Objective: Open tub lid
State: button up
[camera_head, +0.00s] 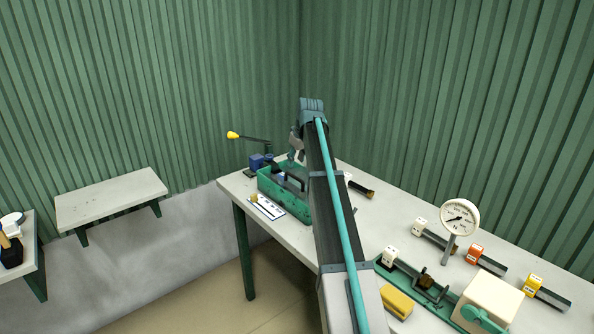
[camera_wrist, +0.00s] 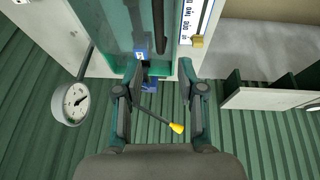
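The green tub (camera_head: 268,190) stands at the far left of the worktable. It also shows at the top of the wrist view (camera_wrist: 126,30). A dark bar-like handle (camera_wrist: 158,28) runs along its top. I cannot clearly make out the lid's edges or whether it is shut, as my arm covers part of the tub in the head view. My gripper (camera_wrist: 160,85) is open and empty, its two fingers well apart. In the head view my gripper (camera_head: 297,143) is above the far end of the tub.
A lever with a yellow knob (camera_head: 233,135) and a blue block (camera_head: 257,161) stand beyond the tub. A marked white card (camera_head: 268,208) lies in front of it. A dial gauge (camera_head: 460,217) and several coloured blocks occupy the table's right. Green corrugated walls close off the back.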

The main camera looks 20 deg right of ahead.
jog(key=p+x, duration=0.1)
jog(key=x, duration=0.6)
jog(key=shift+w+f+p, duration=0.1)
jog(key=shift+f+p, duration=0.1)
jog(key=shift+p, duration=0.1)
grip_shut()
